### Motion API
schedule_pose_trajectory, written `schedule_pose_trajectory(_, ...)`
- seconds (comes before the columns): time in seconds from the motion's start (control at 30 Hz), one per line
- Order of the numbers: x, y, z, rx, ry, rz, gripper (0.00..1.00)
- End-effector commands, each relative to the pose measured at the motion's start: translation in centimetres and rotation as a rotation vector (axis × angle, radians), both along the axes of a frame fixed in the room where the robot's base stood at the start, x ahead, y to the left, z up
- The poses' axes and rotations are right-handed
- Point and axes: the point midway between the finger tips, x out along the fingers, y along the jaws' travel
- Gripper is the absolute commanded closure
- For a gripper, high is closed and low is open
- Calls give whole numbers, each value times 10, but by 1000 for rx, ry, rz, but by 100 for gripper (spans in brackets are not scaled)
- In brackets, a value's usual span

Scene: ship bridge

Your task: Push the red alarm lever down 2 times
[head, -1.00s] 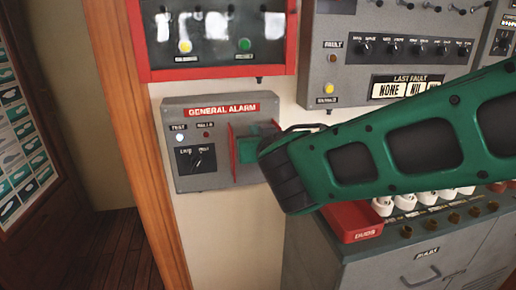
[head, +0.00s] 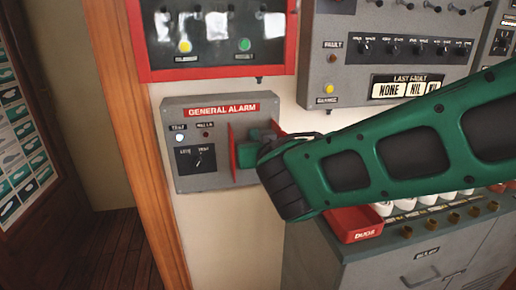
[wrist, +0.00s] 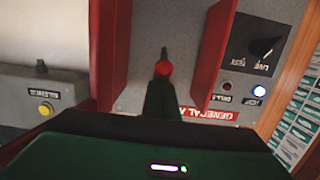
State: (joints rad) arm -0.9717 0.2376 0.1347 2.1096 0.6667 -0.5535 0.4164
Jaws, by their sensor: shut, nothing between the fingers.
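The grey general alarm box (head: 203,175) is on the wall left of centre in the head view. Two red guard plates (wrist: 209,55) stand out from its right part. In the wrist view, which shows the box upside down, the lever's round red knob (wrist: 163,69) on a dark stem sits between the plates. My gripper (head: 246,154) is shut and empty, its green fingers reaching in between the plates. In the wrist view the fingertips (wrist: 161,90) are right at the knob; I cannot tell whether they touch. In the head view my gripper hides the lever.
A red-framed panel (head: 215,73) hangs just above the alarm box. A grey fault panel (head: 345,75) is to its right. A red tray (head: 352,222) and a grey cabinet (head: 390,258) stand below my arm. The wall under the box is clear.

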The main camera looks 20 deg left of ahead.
Motion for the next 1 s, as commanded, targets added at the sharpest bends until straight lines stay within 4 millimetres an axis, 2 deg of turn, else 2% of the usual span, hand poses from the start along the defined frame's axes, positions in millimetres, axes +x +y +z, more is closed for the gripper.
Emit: schedule_pose_trajectory(1.0,0,0,-28,-3,1,0,100)
